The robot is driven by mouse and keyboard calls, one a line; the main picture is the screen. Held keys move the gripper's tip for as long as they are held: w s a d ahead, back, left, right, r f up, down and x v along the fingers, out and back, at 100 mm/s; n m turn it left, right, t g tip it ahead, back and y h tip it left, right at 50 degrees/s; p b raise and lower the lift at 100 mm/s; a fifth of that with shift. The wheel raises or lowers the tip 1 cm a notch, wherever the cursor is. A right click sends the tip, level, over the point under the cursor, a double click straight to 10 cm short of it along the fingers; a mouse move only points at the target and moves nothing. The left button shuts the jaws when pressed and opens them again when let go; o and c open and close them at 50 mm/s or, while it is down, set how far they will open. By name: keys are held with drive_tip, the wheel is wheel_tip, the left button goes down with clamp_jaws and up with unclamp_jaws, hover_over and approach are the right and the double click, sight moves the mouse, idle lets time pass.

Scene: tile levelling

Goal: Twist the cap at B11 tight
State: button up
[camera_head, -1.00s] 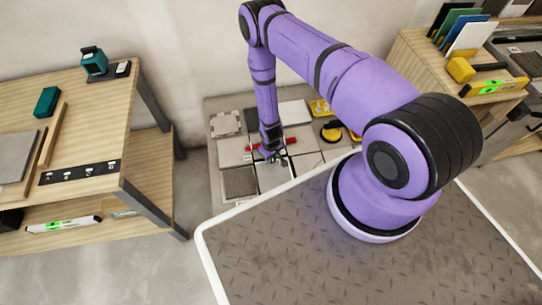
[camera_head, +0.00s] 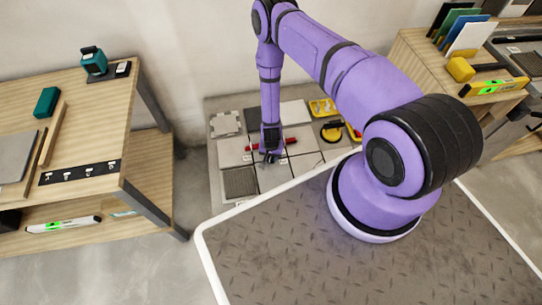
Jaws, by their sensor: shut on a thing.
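My gripper (camera_head: 270,158) points down at the tiled floor patch, low over the joints between the tiles. It is small and dark in this view, at the end of my purple arm. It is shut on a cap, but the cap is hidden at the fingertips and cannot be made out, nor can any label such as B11. Grey tiles (camera_head: 232,152) surround the gripper, with a darker ribbed tile (camera_head: 240,182) to its lower left. A red tool (camera_head: 291,141) lies across the tiles just behind the gripper.
A yellow and black suction-cup-like tool (camera_head: 331,133) and a yellow item (camera_head: 322,107) lie right of the gripper. A wooden bench (camera_head: 95,130) stands left; another (camera_head: 425,65) stands back right. The wall is close behind the tiles.

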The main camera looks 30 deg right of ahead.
drive_tip(key=shift+m, duration=0.8)
drive_tip(key=o, duration=0.9)
drive_tip(key=shift+o, duration=0.2)
drive_tip(key=shift+r, duration=0.1)
wheel_tip(320, 180, up, 11)
drive_tip(key=shift+f, duration=0.2)
